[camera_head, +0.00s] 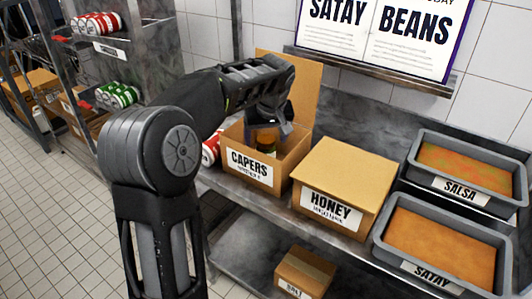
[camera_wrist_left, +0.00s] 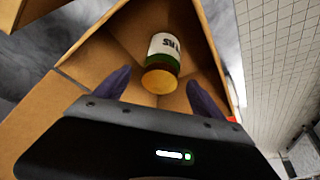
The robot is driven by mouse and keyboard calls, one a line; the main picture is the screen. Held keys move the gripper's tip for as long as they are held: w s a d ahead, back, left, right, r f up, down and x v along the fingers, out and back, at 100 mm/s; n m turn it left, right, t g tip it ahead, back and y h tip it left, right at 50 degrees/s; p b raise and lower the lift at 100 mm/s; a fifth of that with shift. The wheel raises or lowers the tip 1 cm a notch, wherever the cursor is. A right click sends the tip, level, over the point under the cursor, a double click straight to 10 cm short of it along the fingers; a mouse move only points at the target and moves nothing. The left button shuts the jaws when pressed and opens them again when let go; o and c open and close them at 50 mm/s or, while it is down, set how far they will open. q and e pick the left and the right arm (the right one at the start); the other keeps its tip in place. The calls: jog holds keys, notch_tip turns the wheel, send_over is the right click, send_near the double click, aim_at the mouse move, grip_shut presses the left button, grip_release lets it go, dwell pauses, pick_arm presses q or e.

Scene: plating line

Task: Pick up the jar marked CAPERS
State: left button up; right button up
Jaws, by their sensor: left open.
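An open cardboard box (camera_head: 247,168) labelled CAPERS stands on the steel counter, its flap raised at the back. A jar (camera_wrist_left: 163,62) with a yellow-orange lid and a white label lies or stands inside the box in the left wrist view; only part of its lettering shows. The jar (camera_head: 268,146) is partly visible in the head view under my gripper. My left gripper (camera_head: 268,122) reaches into the box opening from above. In the wrist view its two fingers (camera_wrist_left: 158,88) are open, on either side of the jar's lid end, with gaps. My right gripper is not in view.
A closed HONEY box (camera_head: 345,180) stands right beside the CAPERS box. Trays of SALSA (camera_head: 463,190) and SATAY (camera_head: 430,273) are further right. A red can (camera_head: 210,151) is left of the box. Another box (camera_head: 304,273) sits on the lower shelf. A sign (camera_head: 378,32) hangs on the wall.

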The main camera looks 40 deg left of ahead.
pick_arm(q)
jog(key=x, duration=0.4)
jog(key=shift+f+p, duration=0.3)
jog(key=shift+p, duration=0.1)
jog(key=shift+d, duration=0.1)
jog(key=shift+c, duration=0.6)
jog(key=shift+r, duration=0.1)
grip_shut()
